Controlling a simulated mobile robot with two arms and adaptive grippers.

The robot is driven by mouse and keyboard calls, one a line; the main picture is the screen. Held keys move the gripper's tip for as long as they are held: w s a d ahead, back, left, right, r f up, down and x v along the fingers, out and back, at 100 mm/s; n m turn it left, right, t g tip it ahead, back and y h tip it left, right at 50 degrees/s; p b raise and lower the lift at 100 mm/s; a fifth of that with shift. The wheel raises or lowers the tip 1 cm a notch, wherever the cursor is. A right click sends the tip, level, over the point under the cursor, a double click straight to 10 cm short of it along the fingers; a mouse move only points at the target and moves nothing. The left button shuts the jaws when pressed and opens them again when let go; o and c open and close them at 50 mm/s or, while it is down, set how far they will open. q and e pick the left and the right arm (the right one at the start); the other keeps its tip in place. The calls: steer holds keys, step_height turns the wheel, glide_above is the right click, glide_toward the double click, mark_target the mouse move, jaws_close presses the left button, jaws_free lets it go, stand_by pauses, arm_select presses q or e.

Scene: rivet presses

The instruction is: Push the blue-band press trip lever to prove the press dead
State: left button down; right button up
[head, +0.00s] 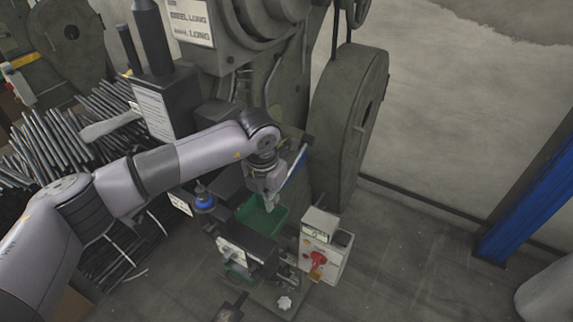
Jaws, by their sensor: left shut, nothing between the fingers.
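The press (285,90) stands at the centre, a grey machine with a large flywheel (345,125) on its right side. A narrow blue and white band (297,165) shows on its front, just right of my left wrist. My left gripper (269,206) points down in front of the press, shut and empty, above a green tray (250,213). I cannot make out the trip lever for certain; my arm and gripper cover part of the press front. I cannot tell whether the gripper touches anything. My right gripper is out of view.
A control box (322,250) with a red rotary switch stands right of the green tray. A blue knob (205,200) is left of the gripper. Bundled metal rods (60,140) lie at left.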

arm_select(q)
steer(key=shift+a+f, duration=0.3)
steer(key=shift+f, duration=0.2)
steer(key=r+p, duration=0.1)
steer(key=a+r+p, duration=0.1)
steer(key=r, duration=0.1)
steer(key=s+a+r+p, duration=0.1)
steer(key=shift+r+p, duration=0.3)
steer(key=shift+r, duration=0.1)
steer(key=shift+s+d, duration=0.1)
steer(key=shift+d, duration=0.1)
